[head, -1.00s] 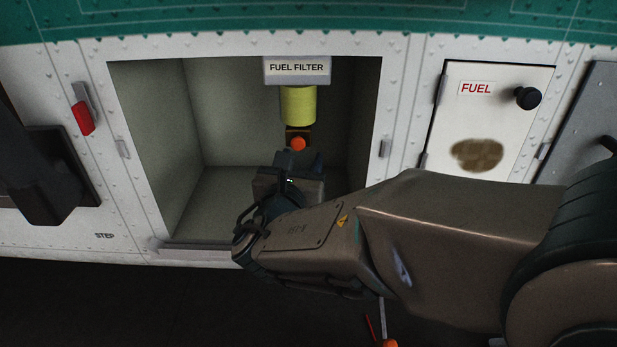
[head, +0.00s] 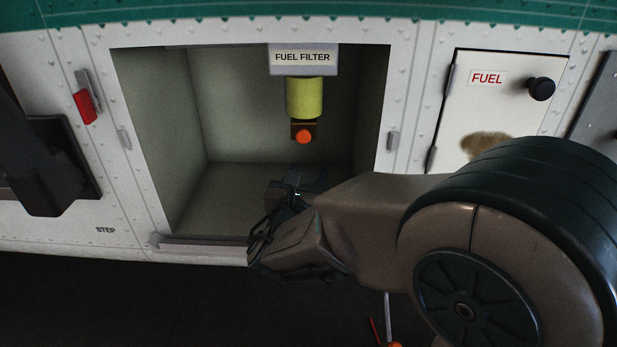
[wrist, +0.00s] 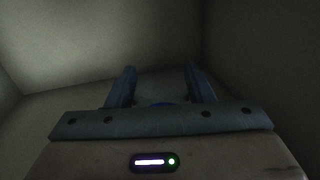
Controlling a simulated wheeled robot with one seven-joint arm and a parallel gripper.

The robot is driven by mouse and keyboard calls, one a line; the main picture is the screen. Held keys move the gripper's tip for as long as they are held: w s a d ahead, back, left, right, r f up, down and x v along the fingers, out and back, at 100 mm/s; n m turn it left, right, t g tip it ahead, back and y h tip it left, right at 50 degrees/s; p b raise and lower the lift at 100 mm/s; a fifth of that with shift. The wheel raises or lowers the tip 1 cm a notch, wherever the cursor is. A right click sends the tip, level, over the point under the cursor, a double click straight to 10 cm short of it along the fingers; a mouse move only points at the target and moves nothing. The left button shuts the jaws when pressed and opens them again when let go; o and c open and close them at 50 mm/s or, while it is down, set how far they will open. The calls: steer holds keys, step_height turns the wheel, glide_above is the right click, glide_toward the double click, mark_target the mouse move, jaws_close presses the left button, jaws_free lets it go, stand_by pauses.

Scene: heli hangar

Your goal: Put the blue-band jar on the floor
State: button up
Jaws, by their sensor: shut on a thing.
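My gripper (head: 298,180) is inside the lower part of the open bay, below the fuel filter. In the wrist view my gripper (wrist: 160,75) has its two blue-grey fingers set apart, closed on the blue-band jar (wrist: 162,103). Only a dim, bluish sliver of the jar shows between the fingers. The rest of it is hidden by the gripper body and the dark. In the head view the jar cannot be made out behind my gripper and wrist. The floor (head: 130,300) is the dark surface along the bottom of the head view.
The bay's raised sill (head: 205,246) runs along its lower edge. The yellow fuel filter (head: 304,97) with an orange knob (head: 303,137) hangs at the bay's top. A fuel panel (head: 500,100) is at right. A red and grey tool (head: 388,320) is low near my arm.

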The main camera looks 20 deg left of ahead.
steer(key=shift+f, duration=0.25)
steer(key=o, duration=1.1)
steer(key=shift+r, duration=0.15)
steer(key=shift+r, duration=0.25)
steer(key=s, duration=0.8)
steer(key=s+p, duration=0.1)
steer(key=s, duration=0.3)
steer(key=shift+d+f, duration=0.15)
steer(key=shift+d, duration=0.1)
